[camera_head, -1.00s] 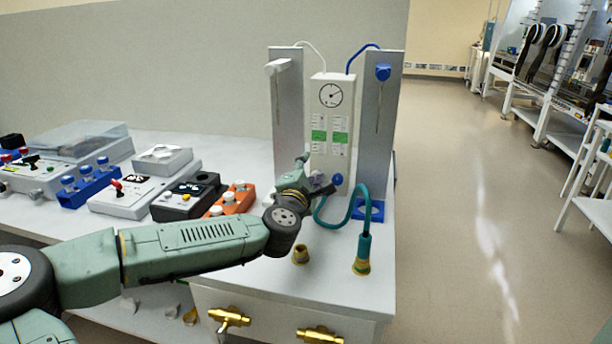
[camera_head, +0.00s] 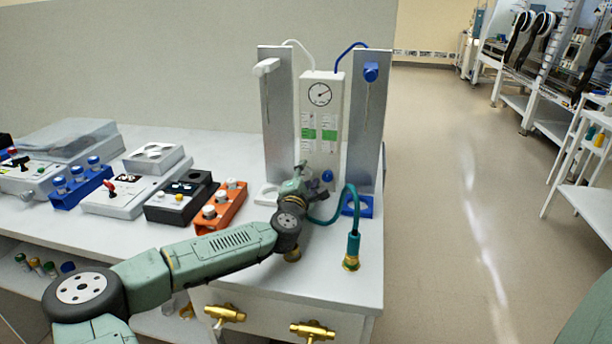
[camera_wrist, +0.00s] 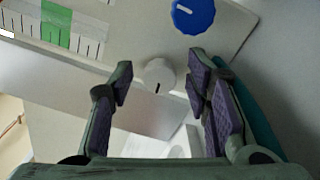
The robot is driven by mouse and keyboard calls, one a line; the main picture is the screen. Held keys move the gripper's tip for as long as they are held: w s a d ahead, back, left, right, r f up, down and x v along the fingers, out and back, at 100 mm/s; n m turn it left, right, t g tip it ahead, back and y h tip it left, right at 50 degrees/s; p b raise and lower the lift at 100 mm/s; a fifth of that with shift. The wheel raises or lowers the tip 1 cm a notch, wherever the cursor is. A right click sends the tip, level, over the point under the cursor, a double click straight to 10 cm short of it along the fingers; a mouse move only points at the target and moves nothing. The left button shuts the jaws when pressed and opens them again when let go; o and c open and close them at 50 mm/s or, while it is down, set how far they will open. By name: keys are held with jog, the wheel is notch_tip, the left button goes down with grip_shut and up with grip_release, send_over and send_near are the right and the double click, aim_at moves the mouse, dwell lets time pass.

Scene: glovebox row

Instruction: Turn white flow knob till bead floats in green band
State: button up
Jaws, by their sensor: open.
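The white flow knob (camera_wrist: 158,74), with a dark pointer line, shows in the wrist view between the two fingers of my gripper (camera_wrist: 160,66). The fingers are open, with a visible gap on each side of the knob. In the head view my gripper (camera_head: 301,172) is in front of the lower part of the white flow panel (camera_head: 320,112) and hides the white knob. Green bands (camera_head: 308,133) mark the two scales on the panel, and a green band (camera_wrist: 57,24) also shows at the wrist view's upper left. I cannot make out a bead.
A blue knob (camera_wrist: 193,14) sits right of the white one. Metal uprights (camera_head: 278,120) flank the panel. A teal hose (camera_head: 354,215) stands at front right. An orange block (camera_head: 221,208) and a black box (camera_head: 180,201) are left. Brass valves (camera_head: 312,330) stick out in front.

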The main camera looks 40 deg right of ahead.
jog(key=shift+c, duration=0.4)
grip_shut()
jog(key=shift+n, duration=0.3)
jog(key=n, duration=0.3)
jog(key=shift+n, duration=0.3)
jog(key=n+b, duration=0.1)
jog(key=n, duration=0.3)
jog(key=shift+n, duration=0.3)
jog(key=n, duration=0.4)
jog(key=shift+w+a, duration=0.1)
jog(key=shift+n+b, duration=0.4)
jog(key=shift+n, duration=2.1)
jog(key=shift+r, duration=0.1)
